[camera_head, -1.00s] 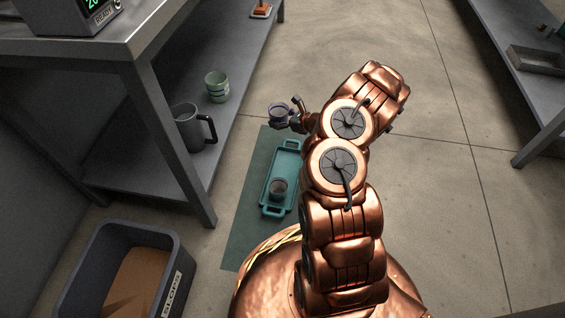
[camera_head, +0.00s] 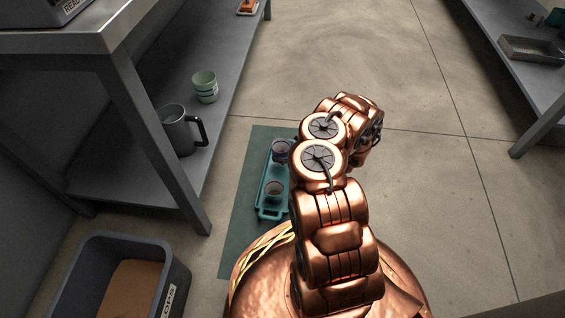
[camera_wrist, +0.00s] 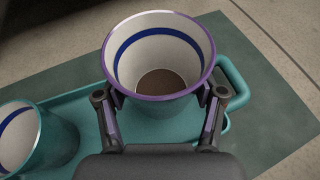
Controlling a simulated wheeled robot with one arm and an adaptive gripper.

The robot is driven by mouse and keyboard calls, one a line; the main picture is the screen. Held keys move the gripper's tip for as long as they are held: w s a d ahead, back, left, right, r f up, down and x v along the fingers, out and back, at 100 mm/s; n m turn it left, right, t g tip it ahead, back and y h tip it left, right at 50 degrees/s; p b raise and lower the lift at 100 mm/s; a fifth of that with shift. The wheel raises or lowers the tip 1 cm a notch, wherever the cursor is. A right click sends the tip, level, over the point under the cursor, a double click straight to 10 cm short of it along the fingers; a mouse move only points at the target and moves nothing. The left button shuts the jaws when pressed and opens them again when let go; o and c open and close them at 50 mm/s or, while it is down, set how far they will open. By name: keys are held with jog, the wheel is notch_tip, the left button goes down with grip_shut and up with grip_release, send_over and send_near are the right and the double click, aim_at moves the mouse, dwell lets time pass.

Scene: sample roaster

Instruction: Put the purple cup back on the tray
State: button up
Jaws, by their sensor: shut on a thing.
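The purple-rimmed cup (camera_wrist: 160,97) is white inside with a blue band and a brown bottom. In the wrist view my gripper (camera_wrist: 162,97) is shut on it, with a finger on each side. The cup is upright over the far end of the teal tray (camera_wrist: 82,100); I cannot tell whether it touches the tray. In the head view the cup (camera_head: 281,149) shows at the tray's (camera_head: 268,212) far end, and my arm hides the gripper. A second cup, teal outside (camera_wrist: 58,140), stands on the tray at the wrist view's left, and in the head view (camera_head: 273,190) nearer my base.
The tray lies on a dark green mat (camera_head: 238,225) on the floor. A shelf with a grey jug (camera_head: 178,130) and stacked green cups (camera_head: 205,88) stands to the left. A slops bin (camera_head: 100,262) is at the lower left.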

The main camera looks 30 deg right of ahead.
aim_at(282, 165)
jog(key=shift+f+b, duration=0.9)
jog(key=shift+f, duration=1.3)
jog(key=shift+f, duration=0.2)
jog(key=o, duration=1.5)
jog(key=shift+c, duration=0.2)
jog(key=shift+r, duration=0.15)
jog(key=p+v, duration=0.5)
jog(key=v, duration=0.6)
jog(key=shift+w, duration=0.1)
jog(key=shift+s+d+r, duration=0.15)
jog(key=shift+s+d, duration=0.15)
jog(key=shift+s, duration=0.25)
